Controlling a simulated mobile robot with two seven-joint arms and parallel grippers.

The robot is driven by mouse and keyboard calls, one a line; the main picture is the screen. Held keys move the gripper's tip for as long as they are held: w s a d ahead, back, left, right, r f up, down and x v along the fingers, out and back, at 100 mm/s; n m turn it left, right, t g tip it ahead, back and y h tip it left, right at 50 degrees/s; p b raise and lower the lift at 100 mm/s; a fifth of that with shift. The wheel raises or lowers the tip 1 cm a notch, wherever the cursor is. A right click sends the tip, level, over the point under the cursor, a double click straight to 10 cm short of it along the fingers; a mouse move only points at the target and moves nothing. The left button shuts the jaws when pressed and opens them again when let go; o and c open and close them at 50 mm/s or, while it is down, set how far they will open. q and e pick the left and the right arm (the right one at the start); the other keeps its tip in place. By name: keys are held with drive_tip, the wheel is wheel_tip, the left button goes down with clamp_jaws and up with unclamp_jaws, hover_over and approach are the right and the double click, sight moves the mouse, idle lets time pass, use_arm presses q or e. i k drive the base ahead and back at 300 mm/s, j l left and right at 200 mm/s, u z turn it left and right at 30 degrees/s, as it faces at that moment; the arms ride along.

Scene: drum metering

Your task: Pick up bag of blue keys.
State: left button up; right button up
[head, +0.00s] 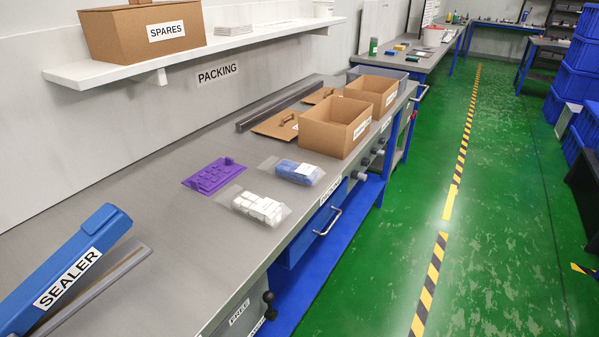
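The bag of blue keys (299,172) is a clear flat bag with blue pieces inside and a white label on top. It lies flat on the grey packing bench (160,215), near the bench's front edge. A similar clear bag of white keys (258,207) lies just in front of it, to the lower left. Neither of my grippers shows in the head view.
A purple tray (213,176) lies left of the bags. Open cardboard boxes (334,128) stand behind them, with flat cardboard beside. A blue sealer (68,268) is at the lower left. A shelf (180,53) overhangs the bench. The green floor aisle is clear.

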sight(304, 174)
drive_tip(key=i+l+u, duration=0.3)
drive_tip(key=l, duration=0.35)
drive_tip(key=i+l+u, duration=0.15)
drive_tip(key=i+l, duration=0.15)
